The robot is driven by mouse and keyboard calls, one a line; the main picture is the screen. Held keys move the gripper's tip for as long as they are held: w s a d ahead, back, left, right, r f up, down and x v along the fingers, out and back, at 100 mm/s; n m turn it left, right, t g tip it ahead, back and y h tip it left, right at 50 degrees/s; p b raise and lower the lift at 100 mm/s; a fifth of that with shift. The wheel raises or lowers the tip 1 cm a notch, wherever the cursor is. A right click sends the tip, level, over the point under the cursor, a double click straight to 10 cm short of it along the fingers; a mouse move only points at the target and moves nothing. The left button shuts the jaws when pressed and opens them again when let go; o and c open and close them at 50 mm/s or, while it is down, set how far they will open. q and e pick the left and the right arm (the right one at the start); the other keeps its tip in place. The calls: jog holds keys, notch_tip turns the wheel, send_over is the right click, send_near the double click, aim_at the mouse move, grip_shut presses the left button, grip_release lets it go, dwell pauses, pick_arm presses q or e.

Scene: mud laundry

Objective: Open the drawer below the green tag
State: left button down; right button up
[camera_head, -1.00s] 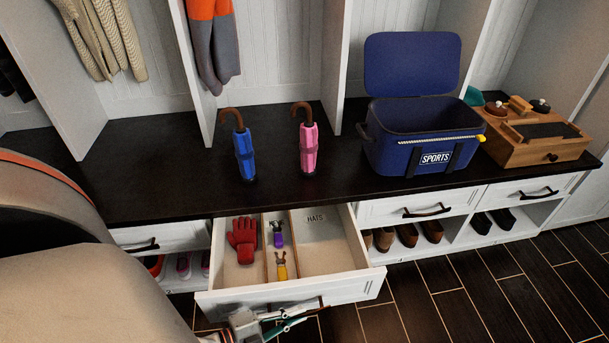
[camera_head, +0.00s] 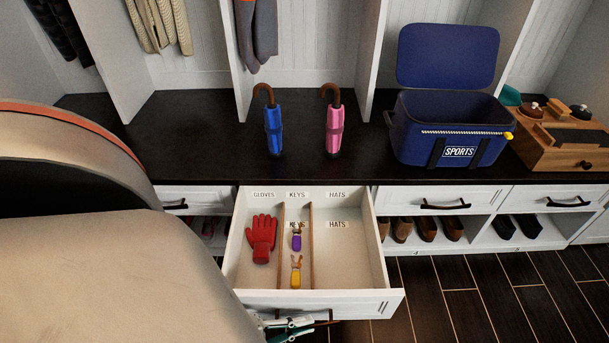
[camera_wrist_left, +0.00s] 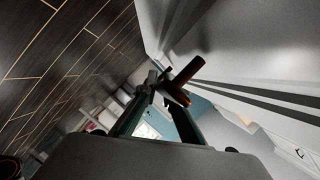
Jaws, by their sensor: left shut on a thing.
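A white drawer (camera_head: 350,260) under the dark bench stands pulled well out. Its compartments hold a red glove (camera_head: 262,238), a purple key fob (camera_head: 297,241) and a yellow key fob (camera_head: 295,272); the right compartment is empty. My left gripper (camera_head: 292,328) is at the drawer's front, low in the head view and partly cut off. In the left wrist view its fingers (camera_wrist_left: 163,98) are shut on the drawer's dark handle (camera_wrist_left: 183,80). I cannot make out a green tag. My right gripper is not in view.
On the bench (camera_head: 190,130) stand a blue umbrella (camera_head: 273,130), a pink umbrella (camera_head: 334,130), an open blue sports cooler (camera_head: 450,130) and a wooden box (camera_head: 565,145). Closed drawers and shoe cubbies flank the open drawer. Dark plank floor (camera_head: 480,300) is clear at right.

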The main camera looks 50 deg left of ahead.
pick_arm(q)
jog(key=shift+s+d, duration=0.55)
jog(key=c, duration=2.2)
grip_release()
jog(key=shift+o, duration=0.2)
jog(key=v, duration=1.2)
